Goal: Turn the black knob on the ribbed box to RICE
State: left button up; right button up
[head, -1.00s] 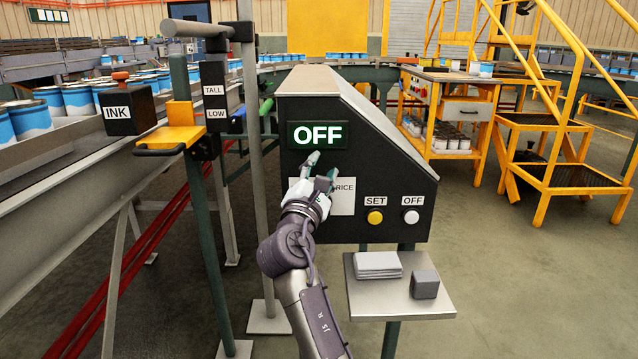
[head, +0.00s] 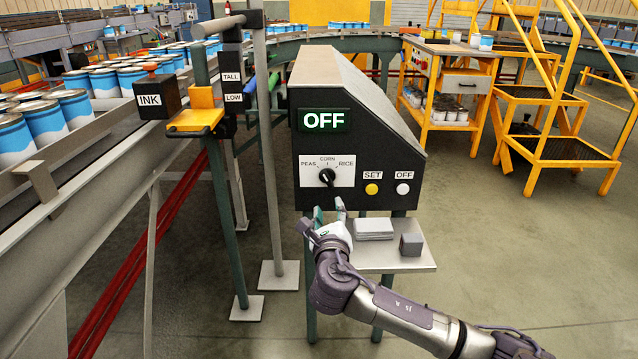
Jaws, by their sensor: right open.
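The black knob (head: 327,177) sits on a white label plate (head: 342,171) marked PEAS at left, CORN at top and RICE at right. The knob's body looks tilted, running from upper left to lower right; I cannot tell which end is its pointer. The plate is on the front of a dark box (head: 370,145) with sloping sides; I cannot make out ribs on it. My right gripper (head: 329,210) is open and empty, below the knob near the box's lower edge, and appears apart from the knob. My left gripper is out of view.
A lit display (head: 325,120) above the plate reads OFF. A yellow SET button (head: 371,189) and a white OFF button (head: 403,189) are right of it. Posts and a conveyor with cans stand at left.

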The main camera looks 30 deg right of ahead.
aim_at(328, 181)
jog(key=b+x, duration=0.2)
jog(key=x, duration=0.9)
jog(key=shift+w, duration=0.15)
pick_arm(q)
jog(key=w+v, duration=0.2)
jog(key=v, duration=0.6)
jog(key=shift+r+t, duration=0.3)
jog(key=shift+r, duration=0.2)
pick_arm(e)
jog(key=shift+w+d, duration=0.25)
jog(key=shift+w, duration=0.2)
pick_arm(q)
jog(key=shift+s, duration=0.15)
pick_arm(e)
grip_shut()
